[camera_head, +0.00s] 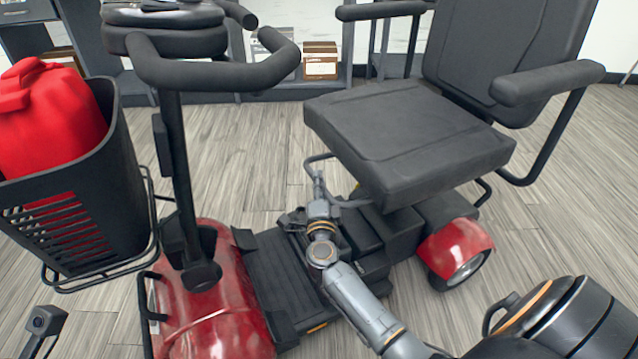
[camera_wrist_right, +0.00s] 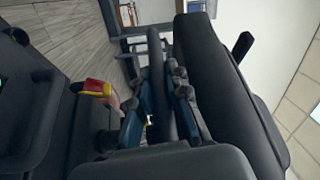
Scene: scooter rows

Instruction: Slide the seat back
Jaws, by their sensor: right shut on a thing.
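The scooter's black padded seat (camera_head: 405,135) stands on its base at right of centre, with a backrest (camera_head: 510,50) and armrests. A thin dark bar (camera_head: 322,160) sticks out under the seat's front left edge. My right gripper (camera_head: 318,182) is at this bar, below the seat cushion, and is shut on it. In the right wrist view the fingers (camera_wrist_right: 160,105) close around a dark bar (camera_wrist_right: 155,75), beside the large dark underside of the seat (camera_wrist_right: 215,80). The exact contact is dim.
The handlebar (camera_head: 215,70) and tiller stand left of the seat. A black basket (camera_head: 95,190) with a red can (camera_head: 45,115) hangs at far left. The footboard (camera_head: 285,280) lies below my right arm. Shelves with a brown box (camera_head: 320,60) stand behind. Wood floor separates them from the scooter.

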